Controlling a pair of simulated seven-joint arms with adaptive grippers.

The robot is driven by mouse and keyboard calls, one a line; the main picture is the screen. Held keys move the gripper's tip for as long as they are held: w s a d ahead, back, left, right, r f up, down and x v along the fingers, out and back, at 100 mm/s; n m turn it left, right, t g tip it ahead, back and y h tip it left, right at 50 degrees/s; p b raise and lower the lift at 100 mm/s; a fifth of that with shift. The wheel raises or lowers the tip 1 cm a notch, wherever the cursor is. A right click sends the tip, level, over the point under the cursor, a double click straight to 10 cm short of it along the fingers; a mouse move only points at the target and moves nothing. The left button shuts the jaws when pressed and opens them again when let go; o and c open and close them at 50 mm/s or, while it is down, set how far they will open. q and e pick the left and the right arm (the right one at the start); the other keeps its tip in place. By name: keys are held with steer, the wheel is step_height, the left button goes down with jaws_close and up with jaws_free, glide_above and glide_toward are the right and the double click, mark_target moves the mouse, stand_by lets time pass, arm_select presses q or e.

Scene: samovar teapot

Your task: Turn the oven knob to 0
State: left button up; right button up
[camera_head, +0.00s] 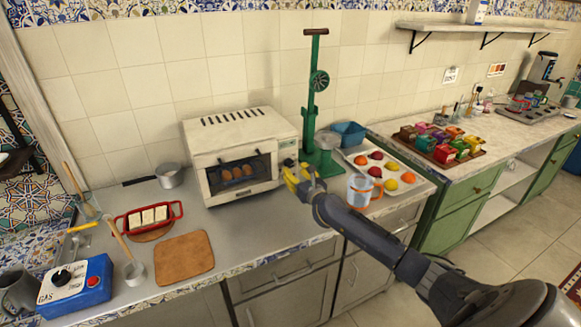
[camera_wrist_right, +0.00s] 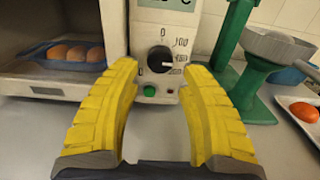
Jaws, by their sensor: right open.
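The white oven (camera_head: 232,160) stands on the counter against the tiled wall. Its dark round knob (camera_wrist_right: 160,59) is on the front panel, in the middle of the right wrist view. A 0 is printed above the knob and larger numbers at its upper right. The knob's light mark seems to point right, away from the 0. My right gripper (camera_head: 291,170) is in front of the oven's right side. In the right wrist view its yellow fingers (camera_wrist_right: 161,67) are open, one on each side of the knob, with nothing between them. I cannot tell whether they touch it. My left gripper is not in view.
A green button (camera_wrist_right: 150,91) is below the knob. Brown rolls on a dark tray (camera_wrist_right: 67,57) show in the oven. A green press stand (camera_head: 312,110) and a fruit tray (camera_head: 412,193) are to the right. A cutting board (camera_head: 184,258) lies at the front left.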

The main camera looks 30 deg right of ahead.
mark_target(290, 165)
steer(key=shift+w+d, duration=0.15)
steer(key=shift+w, duration=1.95)
jaws_close()
